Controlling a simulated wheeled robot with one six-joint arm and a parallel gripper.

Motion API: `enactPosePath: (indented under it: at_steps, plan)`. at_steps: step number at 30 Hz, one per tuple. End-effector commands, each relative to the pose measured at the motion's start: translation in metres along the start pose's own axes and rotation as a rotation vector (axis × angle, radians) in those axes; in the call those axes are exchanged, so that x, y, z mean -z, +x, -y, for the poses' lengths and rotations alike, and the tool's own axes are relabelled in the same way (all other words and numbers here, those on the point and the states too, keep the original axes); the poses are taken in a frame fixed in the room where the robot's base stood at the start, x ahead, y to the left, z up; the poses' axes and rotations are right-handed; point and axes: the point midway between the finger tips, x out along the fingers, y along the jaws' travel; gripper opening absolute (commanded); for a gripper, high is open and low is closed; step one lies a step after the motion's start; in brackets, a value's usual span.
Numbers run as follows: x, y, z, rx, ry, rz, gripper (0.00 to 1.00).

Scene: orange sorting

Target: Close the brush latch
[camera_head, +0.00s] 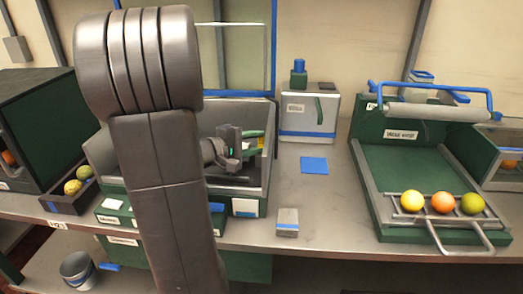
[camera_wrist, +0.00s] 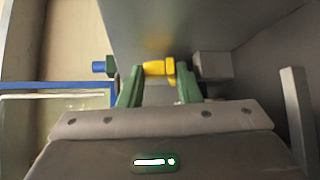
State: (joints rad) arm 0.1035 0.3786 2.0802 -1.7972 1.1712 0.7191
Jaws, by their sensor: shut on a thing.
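My gripper (camera_wrist: 160,80) has two green fingers, shut on a small yellow latch piece (camera_wrist: 155,69) between their tips. A blue end piece (camera_wrist: 99,67) is to the left of the yellow piece, and a grey block (camera_wrist: 213,65) is to its right. In the head view my gripper (camera_head: 258,143) reaches into the open grey and green station (camera_head: 265,170) at the centre. Only a bit of yellow (camera_head: 261,142) shows there at its fingertips. My arm hides the left part of this station, and no brush can be made out.
A washing rack station (camera_head: 397,134) with a roller and several fruits stands at the right. A grey box with a bottle top (camera_head: 308,112), a blue pad (camera_head: 314,165) and a small grey block (camera_head: 287,222) are on the bench. A dark crate (camera_head: 68,202) holds fruit at the left.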

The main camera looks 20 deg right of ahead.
Motion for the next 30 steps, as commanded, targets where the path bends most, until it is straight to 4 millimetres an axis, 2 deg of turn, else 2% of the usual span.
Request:
enactPosePath:
  at_steps: [4, 14, 15, 16, 26, 30]
  plan:
    - [0.004, -0.008, -0.002, -0.021, 0.024, -0.005, 0.00]
    - [0.003, -0.009, -0.004, -0.022, 0.026, -0.001, 0.00]
    - [0.003, -0.009, -0.004, -0.023, 0.026, -0.001, 0.36]
    - [0.003, -0.009, -0.004, -0.022, 0.026, -0.001, 0.42]
    - [0.003, -0.009, 0.000, -0.016, 0.020, 0.000, 0.44]
    - [0.004, -0.019, 0.000, -0.017, 0.019, -0.003, 0.44]
